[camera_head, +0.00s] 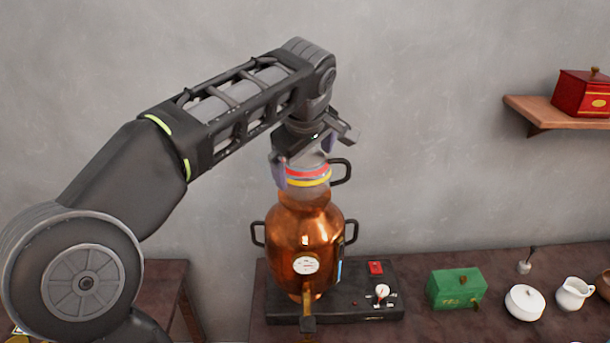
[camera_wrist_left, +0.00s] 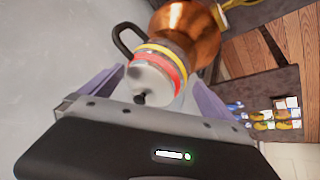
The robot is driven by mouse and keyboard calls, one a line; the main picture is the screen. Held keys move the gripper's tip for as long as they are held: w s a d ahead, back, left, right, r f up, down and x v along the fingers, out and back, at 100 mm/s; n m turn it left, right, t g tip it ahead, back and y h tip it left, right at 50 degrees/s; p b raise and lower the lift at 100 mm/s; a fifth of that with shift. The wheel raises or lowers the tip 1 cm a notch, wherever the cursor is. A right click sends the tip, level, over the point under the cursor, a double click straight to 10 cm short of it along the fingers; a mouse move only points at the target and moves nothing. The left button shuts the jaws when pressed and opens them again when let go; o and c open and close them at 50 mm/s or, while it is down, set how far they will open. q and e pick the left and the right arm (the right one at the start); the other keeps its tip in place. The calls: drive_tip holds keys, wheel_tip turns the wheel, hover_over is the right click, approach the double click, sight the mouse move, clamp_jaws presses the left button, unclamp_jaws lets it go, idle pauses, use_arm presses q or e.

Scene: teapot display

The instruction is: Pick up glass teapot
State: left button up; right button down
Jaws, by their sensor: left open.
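The glass teapot (camera_head: 309,182) is a small clear vessel with red and yellow bands and a black handle. It stands upright on top of the copper urn (camera_head: 303,236). My left gripper (camera_head: 304,163) is over it from above, with its purple fingers at either side of its upper part. In the left wrist view the teapot (camera_wrist_left: 158,76) shows between the open fingers, its dark lid knob towards the camera. I cannot tell whether a finger touches it. My right gripper is not in view.
The urn stands on a black base (camera_head: 345,304) on a dark table. To the right are a green box (camera_head: 456,288), a white lidded bowl (camera_head: 524,302) and a white jug (camera_head: 574,294). A wall shelf (camera_head: 540,115) holds a red box (camera_head: 582,94).

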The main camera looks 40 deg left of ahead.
use_arm(q)
drive_tip(key=shift+a+f, duration=0.1)
drive_tip(key=p+x, duration=0.1)
drive_tip(key=x, duration=0.4)
drive_tip(key=shift+w, duration=0.15)
drive_tip(key=shift+c, duration=0.4)
drive_tip(key=c, duration=1.5)
drive_tip(key=shift+o, duration=0.2)
wheel_tip(320, 180, up, 10)
drive_tip(key=shift+r, duration=0.1)
idle(0.4)
